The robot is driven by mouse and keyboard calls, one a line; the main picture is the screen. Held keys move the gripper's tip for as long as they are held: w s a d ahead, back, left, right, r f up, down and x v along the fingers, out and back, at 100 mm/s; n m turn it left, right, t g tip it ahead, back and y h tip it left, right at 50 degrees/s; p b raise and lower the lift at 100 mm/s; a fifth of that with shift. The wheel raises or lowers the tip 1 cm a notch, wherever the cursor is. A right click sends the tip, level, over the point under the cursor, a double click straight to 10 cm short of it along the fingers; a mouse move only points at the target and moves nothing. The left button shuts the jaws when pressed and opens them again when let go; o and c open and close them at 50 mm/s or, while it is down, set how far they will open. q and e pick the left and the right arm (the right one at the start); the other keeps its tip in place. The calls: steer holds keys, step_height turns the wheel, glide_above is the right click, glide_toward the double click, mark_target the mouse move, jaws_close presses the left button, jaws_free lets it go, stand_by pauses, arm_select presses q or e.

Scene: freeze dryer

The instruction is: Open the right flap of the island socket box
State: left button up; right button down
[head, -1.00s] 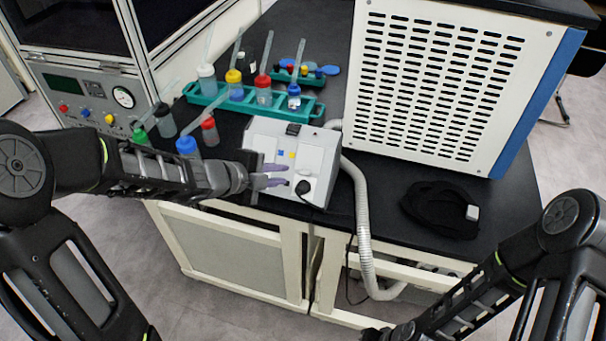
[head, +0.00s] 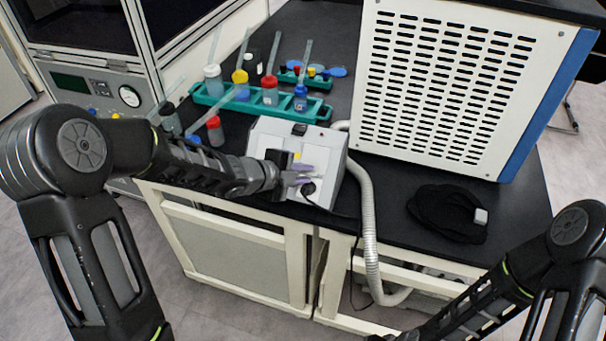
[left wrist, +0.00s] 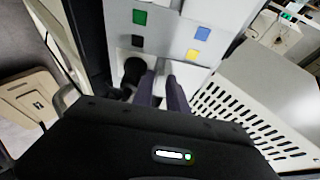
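The island socket box (head: 328,150) is a light grey box with a sloped front near the bench's front edge. A black plug (head: 308,188) sits low on its front; it also shows in the left wrist view (left wrist: 133,70). I cannot clearly make out the right flap or its state. My left gripper (head: 301,174) is at the box's front, its two purple-grey fingers slightly apart just above the plug. In the left wrist view the fingers (left wrist: 161,88) point at the front panel beside the plug, with nothing visible between them. My right gripper's fingers are not visible at the bottom edge.
A green rack (head: 235,103) with capped bottles stands behind the box. A ribbed hose (head: 369,225) runs down at its right. A large vented white cabinet (head: 440,90) and a black cloth item (head: 447,212) are farther right. The cabinet also shows in the left wrist view (left wrist: 270,95).

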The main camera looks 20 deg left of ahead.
arm_select(q)
jaws_close()
stand_by(1.4)
